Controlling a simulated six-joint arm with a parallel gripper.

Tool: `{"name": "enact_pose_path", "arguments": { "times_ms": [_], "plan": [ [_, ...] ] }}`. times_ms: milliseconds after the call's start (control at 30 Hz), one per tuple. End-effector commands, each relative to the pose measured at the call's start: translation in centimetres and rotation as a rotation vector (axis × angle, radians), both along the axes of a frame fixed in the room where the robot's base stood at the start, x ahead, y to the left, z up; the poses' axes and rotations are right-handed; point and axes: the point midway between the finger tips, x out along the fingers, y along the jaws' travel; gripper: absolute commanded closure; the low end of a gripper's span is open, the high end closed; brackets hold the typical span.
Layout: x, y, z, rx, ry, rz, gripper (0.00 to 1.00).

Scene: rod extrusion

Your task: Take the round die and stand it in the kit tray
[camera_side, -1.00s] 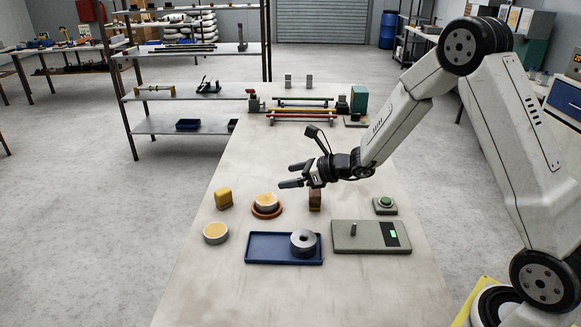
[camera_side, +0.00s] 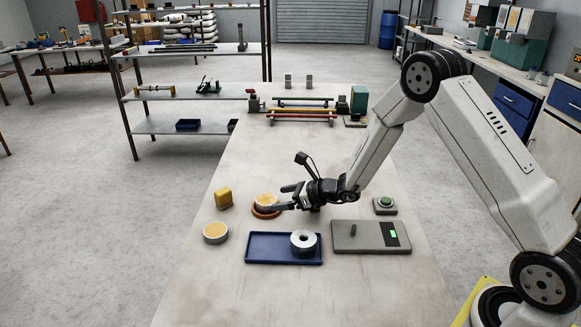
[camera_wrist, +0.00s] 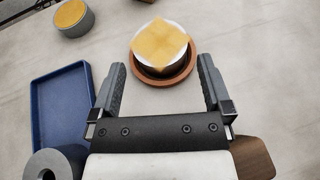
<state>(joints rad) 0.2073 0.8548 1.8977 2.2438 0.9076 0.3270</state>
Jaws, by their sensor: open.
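A metal cylinder (camera_wrist: 147,58) with a yellow square top sits in a terracotta ring-shaped dish (camera_wrist: 164,81). Another grey cylinder (camera_side: 215,236) with a round yellow top stands on the bench to its left; it also shows in the wrist view (camera_wrist: 73,24). A grey ring with a round hole (camera_side: 303,244) lies on the right part of the blue tray (camera_side: 262,247). I cannot tell for sure which piece is the round die. My gripper (camera_wrist: 160,66) is open and empty, low at the dish, its fingers spread toward either side of the cylinder.
A yellow block (camera_side: 223,197) stands behind the round-topped cylinder. A grey panel (camera_side: 346,239) with a short peg and green display lies right of the tray. A green button box (camera_side: 385,205) is behind it. The bench front is clear.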

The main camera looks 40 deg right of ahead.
Motion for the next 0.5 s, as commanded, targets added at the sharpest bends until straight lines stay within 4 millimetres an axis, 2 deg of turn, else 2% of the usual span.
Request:
{"name": "enact_pose_path", "arguments": {
  "times_ms": [267, 500],
  "plan": [
    [0.3, 0.2, -0.1, 0.0, -0.001, 0.0, 0.0],
    [1.9, 1.2, -0.9, 0.0, -0.001, 0.002, 0.0]
  ]
}}
